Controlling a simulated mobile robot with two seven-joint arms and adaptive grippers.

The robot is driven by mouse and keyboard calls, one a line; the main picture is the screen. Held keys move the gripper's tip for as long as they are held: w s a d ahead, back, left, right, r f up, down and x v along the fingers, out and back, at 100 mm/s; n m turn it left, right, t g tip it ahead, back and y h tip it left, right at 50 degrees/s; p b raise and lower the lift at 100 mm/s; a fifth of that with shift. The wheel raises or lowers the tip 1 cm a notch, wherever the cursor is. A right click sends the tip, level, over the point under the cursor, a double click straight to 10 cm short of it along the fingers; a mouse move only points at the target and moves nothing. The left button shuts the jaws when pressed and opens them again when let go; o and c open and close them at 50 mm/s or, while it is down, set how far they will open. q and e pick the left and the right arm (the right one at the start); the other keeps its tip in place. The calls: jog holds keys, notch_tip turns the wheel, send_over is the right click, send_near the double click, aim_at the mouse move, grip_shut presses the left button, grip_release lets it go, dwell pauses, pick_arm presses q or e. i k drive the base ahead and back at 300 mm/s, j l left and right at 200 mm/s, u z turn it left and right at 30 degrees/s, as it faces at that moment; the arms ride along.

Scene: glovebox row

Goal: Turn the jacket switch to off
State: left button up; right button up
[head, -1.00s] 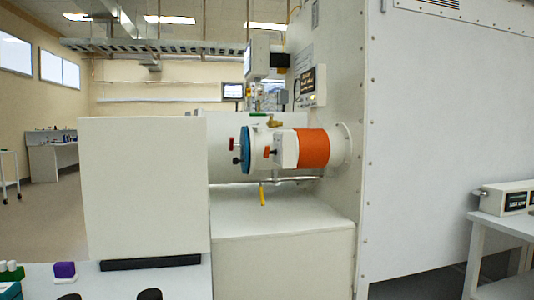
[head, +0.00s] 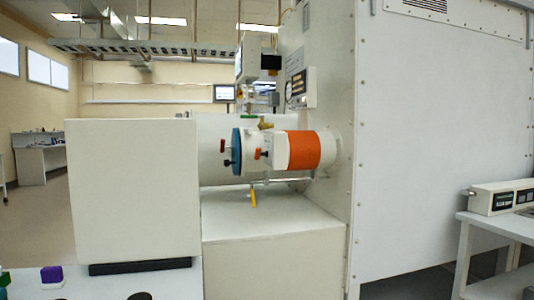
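An orange jacket (head: 304,150) wraps a white horizontal cylinder that sticks out to the left from a white cabinet wall. A small white box (head: 281,151) sits against the jacket's left side, with an orange-red knob or lever (head: 259,154) beside it. I cannot tell which part is the jacket switch or how it is set. The cylinder has a blue end ring (head: 236,152) with a red handle (head: 222,146) and a dark knob. Neither of my grippers is in view.
A large white box (head: 132,190) stands at the left front, and a white cabinet (head: 272,250) lies below the cylinder. A yellow lever (head: 253,197) hangs under a pipe. A bench instrument (head: 498,197) is at the right. Floor shows at the far left.

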aim_at(257, 156)
jog(key=i+l, duration=0.2)
jog(key=l, duration=0.15)
jog(key=i+l, duration=0.45)
jog(key=l, duration=0.25)
